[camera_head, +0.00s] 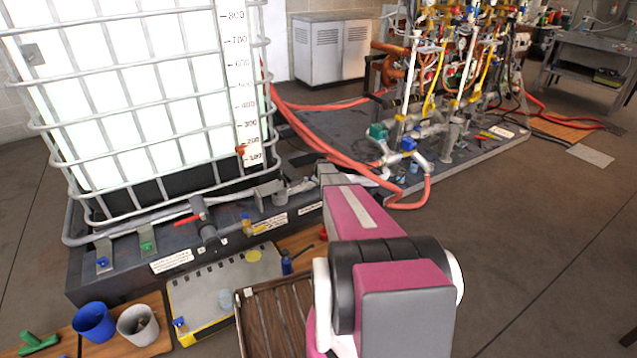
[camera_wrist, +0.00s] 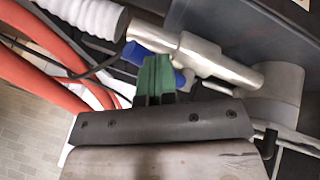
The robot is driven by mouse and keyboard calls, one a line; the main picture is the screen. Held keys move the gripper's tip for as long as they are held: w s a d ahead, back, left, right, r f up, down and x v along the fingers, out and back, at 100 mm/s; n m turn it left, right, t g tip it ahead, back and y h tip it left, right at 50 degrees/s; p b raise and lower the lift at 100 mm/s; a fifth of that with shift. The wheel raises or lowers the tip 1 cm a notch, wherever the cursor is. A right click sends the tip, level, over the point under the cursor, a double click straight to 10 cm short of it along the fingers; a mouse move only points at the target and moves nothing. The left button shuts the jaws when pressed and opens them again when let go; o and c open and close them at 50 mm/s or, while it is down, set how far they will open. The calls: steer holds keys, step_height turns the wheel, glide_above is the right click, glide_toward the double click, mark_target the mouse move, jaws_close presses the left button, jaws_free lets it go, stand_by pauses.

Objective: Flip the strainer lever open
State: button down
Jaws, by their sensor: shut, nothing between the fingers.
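In the wrist view, my gripper (camera_wrist: 155,62) is shut, with its green fingers together and nothing held. Its tips overlap a silver pipe fitting (camera_wrist: 192,50) in the picture. A blue part (camera_wrist: 183,80), perhaps the strainer lever, shows on both sides of the fingers; its middle is hidden. I cannot tell whether the fingers touch it or how far it is turned. In the head view my arm reaches forward to the skid edge and the fingertips cannot be made out. A silver fitting with a blue part (camera_head: 408,145) stands farther right there.
Red hoses (camera_head: 330,150) run behind my arm; they also show at left in the wrist view (camera_wrist: 45,80), near a white ribbed hose (camera_wrist: 88,14). A caged tank (camera_head: 130,95) stands at left. Cups (camera_head: 94,322) and a slatted crate (camera_head: 243,318) lie in front. The right floor is clear.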

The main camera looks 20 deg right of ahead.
steer(key=shift+w+d+f, duration=0.1)
steer(key=shift+w+d, duration=0.4)
steer(key=shift+w, duration=0.25)
steer(key=shift+w+d, duration=0.5)
steer(key=shift+w, duration=0.2)
steer(key=shift+w+d, duration=0.2)
steer(key=shift+w, duration=0.9)
